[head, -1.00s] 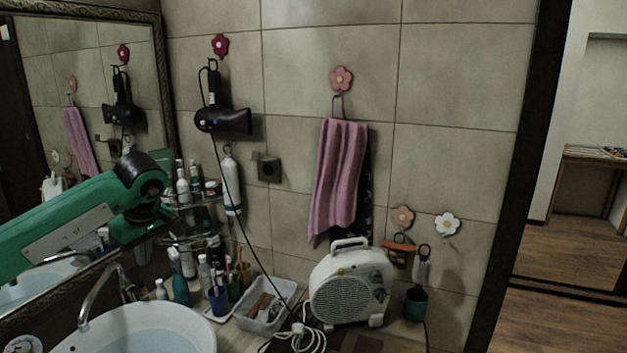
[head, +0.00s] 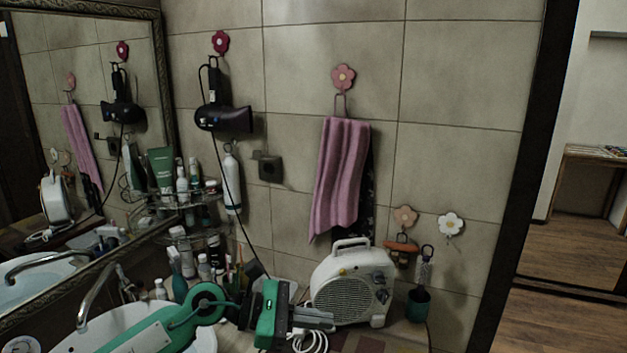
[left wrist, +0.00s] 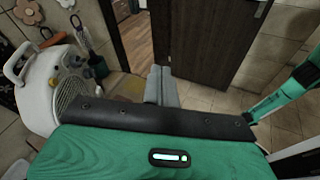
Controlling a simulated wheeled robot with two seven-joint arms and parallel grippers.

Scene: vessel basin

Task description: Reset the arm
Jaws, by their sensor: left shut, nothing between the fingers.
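My left arm reaches in from the lower left in the head view, low across the front of the basin (head: 85,340). Its green gripper (head: 325,319) points right, in front of the white fan heater (head: 345,285), with its grey fingers together and empty. In the left wrist view the shut fingers (left wrist: 161,85) point toward the floor and a dark door, with the heater (left wrist: 38,90) to their left. Whether the gripper touches the counter cannot be told. My right gripper is in neither view.
A coiled white cable (head: 310,343) lies just below the gripper. A hair dryer (head: 222,118) and pink towel (head: 340,175) hang on the wall. Open floor (head: 560,320) lies at right.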

